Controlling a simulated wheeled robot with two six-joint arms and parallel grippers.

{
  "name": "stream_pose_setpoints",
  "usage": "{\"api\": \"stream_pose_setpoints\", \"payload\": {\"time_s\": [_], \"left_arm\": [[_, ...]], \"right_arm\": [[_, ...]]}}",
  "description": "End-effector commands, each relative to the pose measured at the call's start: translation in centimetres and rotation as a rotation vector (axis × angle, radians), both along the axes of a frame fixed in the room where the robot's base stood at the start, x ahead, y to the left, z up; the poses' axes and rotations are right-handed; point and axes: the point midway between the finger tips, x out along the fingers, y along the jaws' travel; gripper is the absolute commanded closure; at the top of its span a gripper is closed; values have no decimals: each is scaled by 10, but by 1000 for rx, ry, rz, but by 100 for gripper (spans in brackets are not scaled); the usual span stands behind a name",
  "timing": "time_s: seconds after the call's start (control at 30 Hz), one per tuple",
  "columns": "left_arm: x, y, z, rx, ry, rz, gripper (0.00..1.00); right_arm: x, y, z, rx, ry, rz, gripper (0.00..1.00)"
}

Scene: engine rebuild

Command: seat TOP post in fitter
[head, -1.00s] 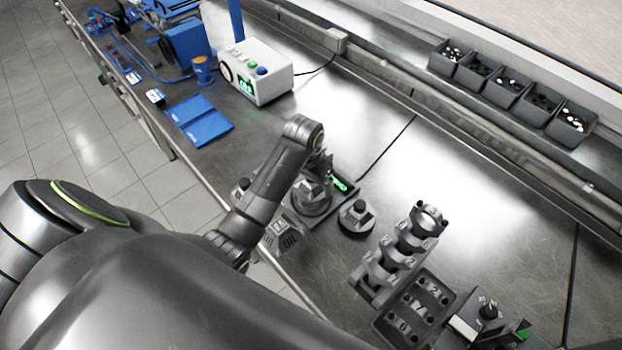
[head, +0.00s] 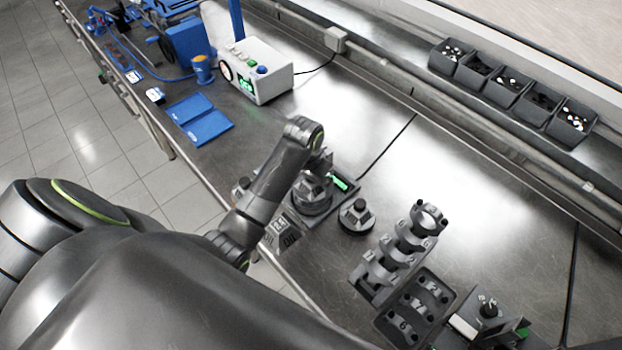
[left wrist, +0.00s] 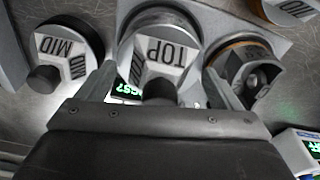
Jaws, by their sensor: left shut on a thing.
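The TOP post (left wrist: 172,52) is a grey block lettered TOP on a round base, in the middle of the left wrist view. My left gripper (left wrist: 160,92) has a finger on each side of it and is shut on it. In the head view my left gripper (head: 322,162) is partly hidden by its arm, above the post (head: 312,190). The fitter, with a small green display (head: 340,184), is directly under and behind the post. I cannot tell whether the post is fully down in it. My right gripper is not in view.
The MID post (left wrist: 66,52) stands close beside, to the right in the head view (head: 356,216). Another round post (left wrist: 243,72) with an orange ring is on the other side. Numbered grey caps (head: 400,250) stand further right. The bench behind is clear up to the small bins (head: 505,88).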

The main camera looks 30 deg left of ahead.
Motion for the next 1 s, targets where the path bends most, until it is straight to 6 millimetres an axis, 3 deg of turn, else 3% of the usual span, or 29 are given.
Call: {"api": "stream_pose_setpoints", "payload": {"time_s": [1.0], "left_arm": [[0,0,-5,0,-1,0,46]], "right_arm": [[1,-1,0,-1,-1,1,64]]}}
